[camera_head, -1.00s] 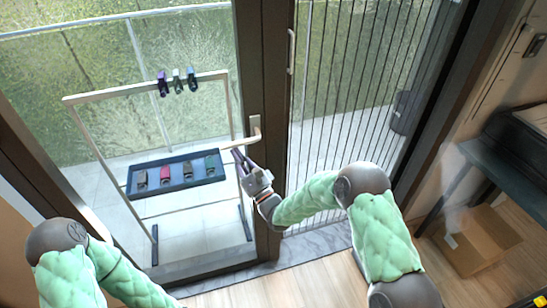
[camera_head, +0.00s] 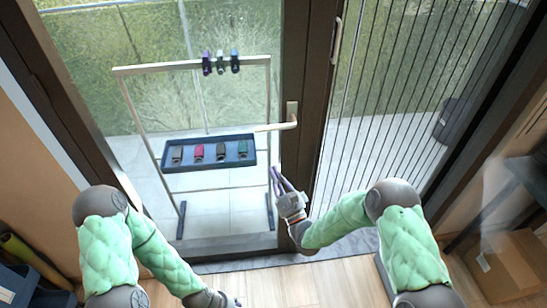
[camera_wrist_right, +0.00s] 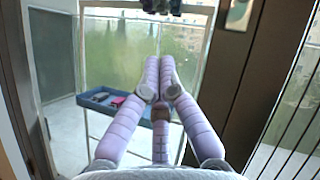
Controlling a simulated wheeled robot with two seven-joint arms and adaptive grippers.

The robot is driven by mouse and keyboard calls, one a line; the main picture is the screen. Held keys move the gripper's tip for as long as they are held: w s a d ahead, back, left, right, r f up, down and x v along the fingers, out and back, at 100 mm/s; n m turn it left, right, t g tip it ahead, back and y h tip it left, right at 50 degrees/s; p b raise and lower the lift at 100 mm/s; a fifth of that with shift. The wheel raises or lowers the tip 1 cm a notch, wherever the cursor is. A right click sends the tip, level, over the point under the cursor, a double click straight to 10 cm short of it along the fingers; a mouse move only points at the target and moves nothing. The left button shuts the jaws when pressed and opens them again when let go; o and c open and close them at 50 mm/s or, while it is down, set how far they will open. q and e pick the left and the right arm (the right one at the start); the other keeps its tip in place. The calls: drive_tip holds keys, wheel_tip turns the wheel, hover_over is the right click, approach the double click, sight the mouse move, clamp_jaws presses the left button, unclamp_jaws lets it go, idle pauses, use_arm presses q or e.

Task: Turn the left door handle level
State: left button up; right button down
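The left door handle (camera_head: 276,127) is a pale lever on an upright plate, on the dark frame of the left glass door. In the head view it points left and looks nearly level, its free end slightly lower. My right gripper (camera_head: 275,171) is below the lever, apart from it, its purple fingers pointing up. In the right wrist view its fingertips (camera_wrist_right: 160,62) meet with nothing between them. My left gripper (camera_head: 233,301) is low at the bottom edge, far from the handle; its fingers are too small and cut off to read.
Behind the glass stands a pale rack with clips (camera_head: 220,62) on its top bar and a blue tray (camera_head: 168,166) holding several small items. A second upright handle (camera_head: 336,40) is on the right door. A cardboard box (camera_head: 508,266) stands on the floor at right.

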drive_tip(key=shift+s+d+f, duration=0.1)
drive_tip(key=shift+s+f, duration=0.65)
drive_tip(key=shift+s, duration=0.3)
drive_tip(key=s+d+f+n+g+h+p, duration=0.1)
drive_tip(key=s+f+n+g+h, duration=0.15)
drive_tip(key=f+n+g, duration=0.6)
drive_tip(key=s+d+f+n+g+h+p, duration=0.1)
drive_tip(key=s+f+n+g+h, duration=0.15)
drive_tip(key=f, duration=1.05)
drive_tip(key=s+f+n+g, duration=0.3)
drive_tip(key=s+n+g, duration=0.2)
drive_tip(key=s, duration=0.6)
drive_tip(key=s+d+f+n+g+p, duration=0.1)
drive_tip(key=s+f+n+g, duration=0.3)
drive_tip(key=s, duration=0.8)
drive_tip(key=shift+d+f+n+g, duration=0.2)
drive_tip(key=shift+n+g, duration=0.2)
drive_tip(key=shift+g, duration=0.2)
drive_tip(key=shift+w, duration=0.1)
